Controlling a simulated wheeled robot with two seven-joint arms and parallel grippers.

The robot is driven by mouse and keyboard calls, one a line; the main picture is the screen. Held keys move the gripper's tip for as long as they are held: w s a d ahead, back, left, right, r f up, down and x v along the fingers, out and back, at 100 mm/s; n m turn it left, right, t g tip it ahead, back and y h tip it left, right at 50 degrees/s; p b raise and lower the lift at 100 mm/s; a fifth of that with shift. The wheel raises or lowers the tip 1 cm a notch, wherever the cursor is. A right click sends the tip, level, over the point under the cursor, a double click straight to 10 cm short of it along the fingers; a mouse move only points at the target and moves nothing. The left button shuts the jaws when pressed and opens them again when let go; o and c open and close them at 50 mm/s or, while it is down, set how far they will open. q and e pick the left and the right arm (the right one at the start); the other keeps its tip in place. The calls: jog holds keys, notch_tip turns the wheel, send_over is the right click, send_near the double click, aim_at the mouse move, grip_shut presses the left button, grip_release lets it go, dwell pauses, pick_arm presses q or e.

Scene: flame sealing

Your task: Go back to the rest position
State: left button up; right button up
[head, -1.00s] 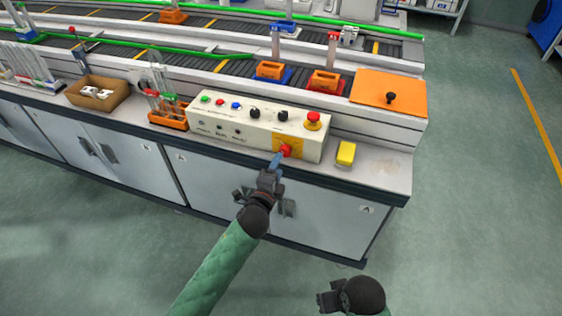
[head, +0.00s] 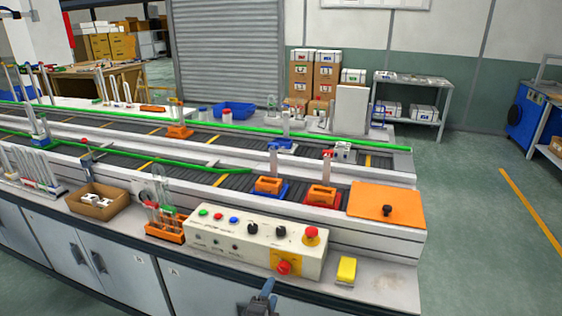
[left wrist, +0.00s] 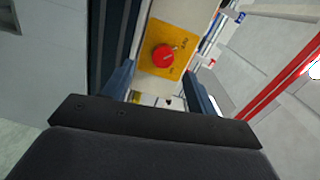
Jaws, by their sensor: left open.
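My left gripper (head: 262,298) shows at the bottom middle of the head view, in front of the control box (head: 257,239). In the left wrist view its two fingers (left wrist: 160,92) are apart with nothing between them. Beyond them is a red button (left wrist: 163,56) on a yellow plate (left wrist: 183,45). In the head view that red button (head: 283,268) is low on the front of the control box, just above and right of the gripper. My right gripper is not in the head view now.
A yellow block (head: 347,270) lies right of the control box on the bench. An orange rack (head: 165,229) with tubes and a cardboard box (head: 97,203) stand to the left. A conveyor (head: 225,176) runs behind. The floor (head: 480,220) at right is clear.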

pick_arm(q)
jog(key=s+a+f+n+g+y, duration=0.5)
jog(key=a+n+g, duration=0.25)
jog(key=n, duration=0.55)
jog(key=s+a+f+n+g+h, duration=0.1)
jog(key=s+f+n+g, duration=0.1)
jog(key=s, duration=1.1)
jog(key=s+a+f+n+g+h+p, duration=0.1)
jog(key=s+f+g, duration=0.3)
jog(key=s, duration=1)
jog(key=shift+s+a+n+g, duration=0.15)
jog(key=shift+a+n+g, duration=0.45)
jog(key=shift+n, duration=0.2)
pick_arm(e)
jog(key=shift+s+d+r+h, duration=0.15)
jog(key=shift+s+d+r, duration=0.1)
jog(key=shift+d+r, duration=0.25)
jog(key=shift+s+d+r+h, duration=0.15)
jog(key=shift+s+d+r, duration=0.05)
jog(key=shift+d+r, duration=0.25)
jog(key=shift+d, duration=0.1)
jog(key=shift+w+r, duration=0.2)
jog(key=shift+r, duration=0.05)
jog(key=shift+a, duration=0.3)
